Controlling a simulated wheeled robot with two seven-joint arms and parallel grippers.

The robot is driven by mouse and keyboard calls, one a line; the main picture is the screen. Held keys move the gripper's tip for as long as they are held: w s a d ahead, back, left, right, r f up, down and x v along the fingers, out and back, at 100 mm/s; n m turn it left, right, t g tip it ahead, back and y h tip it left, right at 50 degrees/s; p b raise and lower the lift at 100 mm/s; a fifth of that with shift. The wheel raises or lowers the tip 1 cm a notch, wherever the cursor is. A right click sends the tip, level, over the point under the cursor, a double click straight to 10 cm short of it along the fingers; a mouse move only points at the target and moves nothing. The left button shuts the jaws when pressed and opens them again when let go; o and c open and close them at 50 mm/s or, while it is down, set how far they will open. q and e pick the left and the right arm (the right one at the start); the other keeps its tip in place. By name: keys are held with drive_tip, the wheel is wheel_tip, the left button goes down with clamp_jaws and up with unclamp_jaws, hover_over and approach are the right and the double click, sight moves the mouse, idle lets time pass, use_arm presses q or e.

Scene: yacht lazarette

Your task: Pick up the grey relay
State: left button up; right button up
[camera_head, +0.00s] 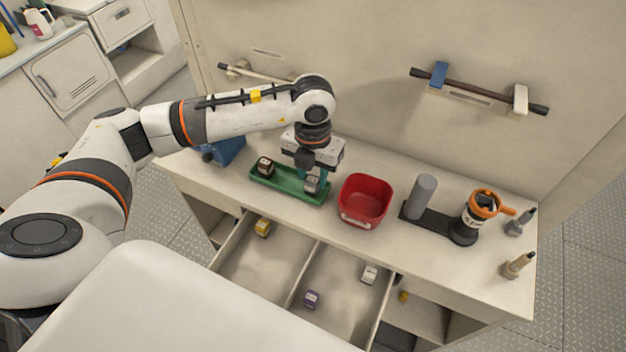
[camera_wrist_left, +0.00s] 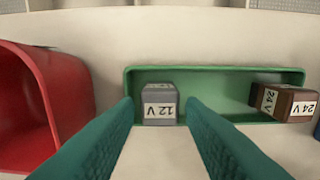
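The grey relay (camera_head: 312,184) sits in the right end of the green tray (camera_head: 283,191) in the head view. In the left wrist view the grey relay (camera_wrist_left: 159,98) shows a white "12 V" label facing the camera. My left gripper (camera_head: 311,176) points down over that end of the tray. In the left wrist view its two teal fingers (camera_wrist_left: 160,108) are apart, with the relay framed between their tips; whether they touch it I cannot tell. A brown relay (camera_wrist_left: 285,102) labelled "24 V" sits at the tray's other end, also seen in the head view (camera_head: 265,166). My right gripper is not in view.
A red bin (camera_head: 364,201) stands just right of the tray. A grey cylinder (camera_head: 423,196) and an orange-topped holder (camera_head: 484,205) are further right. The open drawer (camera_head: 262,262) in front holds yellow, purple and white relays. A blue object (camera_head: 225,150) is left of the tray.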

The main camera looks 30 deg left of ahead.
use_arm(q)
drive_tip(key=shift+f, duration=1.4)
drive_tip(key=c, duration=0.7)
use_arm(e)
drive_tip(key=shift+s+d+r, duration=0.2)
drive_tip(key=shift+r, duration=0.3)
use_arm(q)
drive_tip(key=shift+r, duration=0.1)
drive_tip(key=shift+c, duration=0.2)
